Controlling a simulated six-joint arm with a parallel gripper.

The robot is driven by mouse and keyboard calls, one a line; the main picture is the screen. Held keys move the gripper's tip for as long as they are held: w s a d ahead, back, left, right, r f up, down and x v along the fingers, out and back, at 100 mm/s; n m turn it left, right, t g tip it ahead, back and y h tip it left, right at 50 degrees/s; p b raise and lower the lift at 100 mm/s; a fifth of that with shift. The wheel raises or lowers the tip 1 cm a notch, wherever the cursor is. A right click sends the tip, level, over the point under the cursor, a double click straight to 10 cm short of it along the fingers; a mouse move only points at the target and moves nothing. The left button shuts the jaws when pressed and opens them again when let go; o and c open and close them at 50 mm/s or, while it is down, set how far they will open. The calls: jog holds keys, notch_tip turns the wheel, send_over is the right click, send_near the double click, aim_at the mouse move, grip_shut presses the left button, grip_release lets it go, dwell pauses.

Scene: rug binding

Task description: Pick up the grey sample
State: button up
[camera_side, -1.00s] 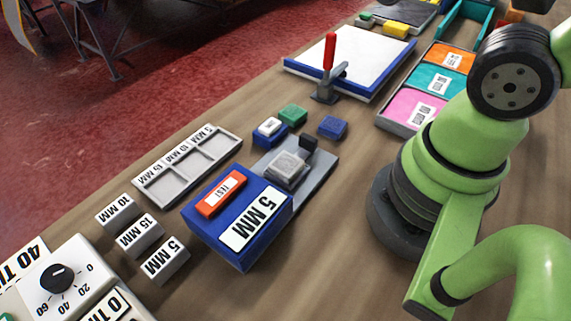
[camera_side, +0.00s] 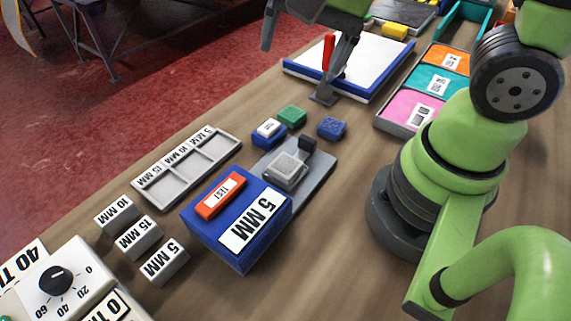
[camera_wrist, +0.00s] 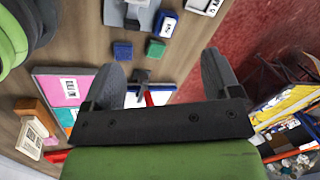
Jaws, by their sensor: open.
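The grey sample (camera_side: 286,169) is a light grey square block sitting on a grey plate (camera_side: 318,178) behind the blue 5 MM box, in the side view. A dark upright piece (camera_side: 308,145) stands at its back corner. In the wrist view only part of the grey plate (camera_wrist: 115,14) shows at the top edge, and the sample is not clearly seen. My gripper (camera_side: 302,54) is open and empty at the top of the side view, well above and behind the sample. Its two fingers also show spread apart in the wrist view (camera_wrist: 163,64).
Green (camera_side: 292,116) and blue (camera_side: 331,127) blocks sit beside the plate. The blue 5 MM box (camera_side: 222,237) and sectioned tray (camera_side: 213,157) lie in front and left.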

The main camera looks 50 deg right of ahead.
notch_tip(320, 180, down, 10)
jog(key=w+a+f+m+g+h, duration=0.1)
jog(key=a+m+g, duration=0.15)
jog(key=m, duration=0.35)
send_over(284, 166)
notch_tip(284, 166, down, 4)
jog(key=shift+s+r+g, duration=0.1)
jog(key=shift+r+g, duration=0.1)
jog(key=shift+g, duration=0.05)
jog(key=shift+f, duration=3.1)
jog(key=c, duration=1.1)
jog(key=shift+r, duration=0.15)
